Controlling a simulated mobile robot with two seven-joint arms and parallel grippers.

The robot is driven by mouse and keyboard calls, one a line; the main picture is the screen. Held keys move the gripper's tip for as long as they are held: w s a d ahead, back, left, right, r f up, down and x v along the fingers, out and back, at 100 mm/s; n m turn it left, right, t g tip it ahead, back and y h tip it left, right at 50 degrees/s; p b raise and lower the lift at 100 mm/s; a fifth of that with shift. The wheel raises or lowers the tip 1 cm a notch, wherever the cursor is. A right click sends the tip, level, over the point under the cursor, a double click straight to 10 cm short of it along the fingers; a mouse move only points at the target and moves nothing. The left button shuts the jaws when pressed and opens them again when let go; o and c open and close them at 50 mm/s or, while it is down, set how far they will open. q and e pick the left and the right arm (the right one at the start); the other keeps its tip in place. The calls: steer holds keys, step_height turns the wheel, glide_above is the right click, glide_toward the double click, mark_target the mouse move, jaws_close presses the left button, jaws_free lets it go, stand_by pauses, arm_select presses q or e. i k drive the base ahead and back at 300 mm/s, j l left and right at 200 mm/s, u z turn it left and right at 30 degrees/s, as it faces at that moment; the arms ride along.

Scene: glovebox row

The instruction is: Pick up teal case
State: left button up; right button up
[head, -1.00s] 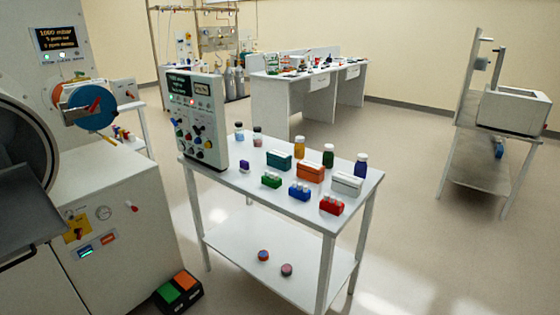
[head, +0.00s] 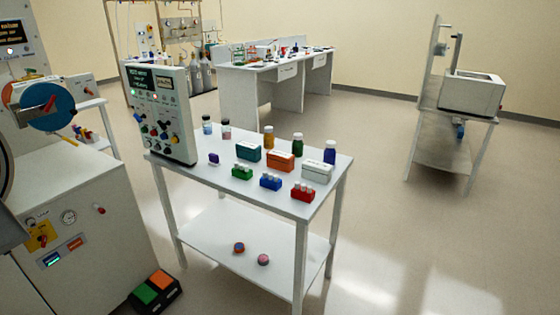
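Nothing touches the case from above.
A white case (head: 317,172), a blue rack (head: 270,181), a red rack (head: 303,191) and several bottles (head: 298,145) share the tabletop. A control panel (head: 160,115) stands at its left end. A foot pedal (head: 155,292) lies on the floor.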

mark_target(247, 152)
steer(key=i+j, duration=0.25)
steer(key=i, duration=0.2)
steer(key=i+j, duration=0.3)
steer(key=i, duration=0.2)
steer(key=i+j, duration=0.25)
steer(key=i, duration=0.2)
